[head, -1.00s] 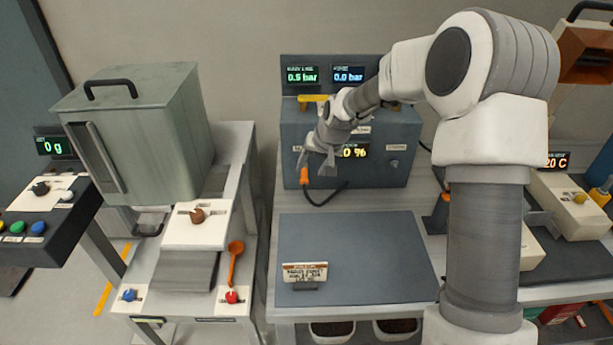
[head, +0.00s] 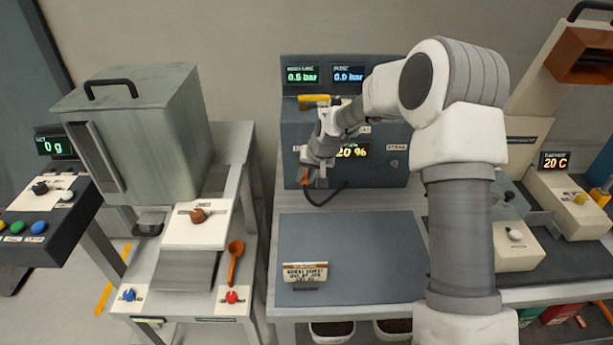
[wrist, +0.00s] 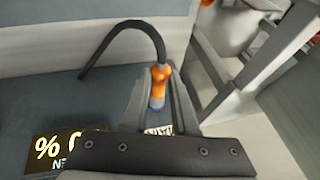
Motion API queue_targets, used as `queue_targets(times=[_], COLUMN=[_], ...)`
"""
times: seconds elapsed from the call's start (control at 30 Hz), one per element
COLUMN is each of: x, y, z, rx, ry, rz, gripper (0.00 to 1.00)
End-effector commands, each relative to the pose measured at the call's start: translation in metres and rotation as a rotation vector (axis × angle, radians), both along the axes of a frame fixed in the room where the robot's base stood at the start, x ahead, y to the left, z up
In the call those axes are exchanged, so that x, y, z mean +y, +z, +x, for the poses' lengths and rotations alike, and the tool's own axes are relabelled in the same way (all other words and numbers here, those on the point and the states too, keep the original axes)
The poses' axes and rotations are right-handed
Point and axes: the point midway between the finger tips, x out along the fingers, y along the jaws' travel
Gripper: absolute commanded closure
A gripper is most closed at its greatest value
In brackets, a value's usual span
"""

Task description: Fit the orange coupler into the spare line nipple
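The orange coupler (head: 305,178) is at the front left of the dark panel box, partly hidden by my gripper in the head view. In the wrist view the coupler (wrist: 158,80) has a blue-grey end, and a black hose (wrist: 125,25) arches from its other end. My gripper (head: 314,180) is at the coupler. In the wrist view its two fingers (wrist: 160,72) stand on either side of the coupler, very close to it; whether they press on it I cannot tell. I cannot make out the spare line nipple; my arm and gripper cover part of the panel.
The panel box (head: 290,125) carries a yellow handle (head: 313,101) on top and a lit 20 % display (head: 352,151). Pressure readouts (head: 302,75) stand above it. The blue-grey mat (head: 350,245) in front is mostly clear, with a small sign (head: 305,272) on it.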

Motion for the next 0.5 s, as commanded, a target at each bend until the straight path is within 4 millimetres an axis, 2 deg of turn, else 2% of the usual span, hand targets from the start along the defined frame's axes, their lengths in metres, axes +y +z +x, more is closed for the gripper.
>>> queue_targets(times=[0.03, 0.1, 0.5], x=[0.0, -0.0001, 0.0001], y=[0.0, 0.0, -0.0002], z=[-0.0002, -0.0002, -0.0011], rx=[0.0, 0.001, 0.002], ry=[0.0, 0.0, 0.001], rz=[0.0, 0.0, 0.0], gripper=[0.89, 1.0, 1.0])
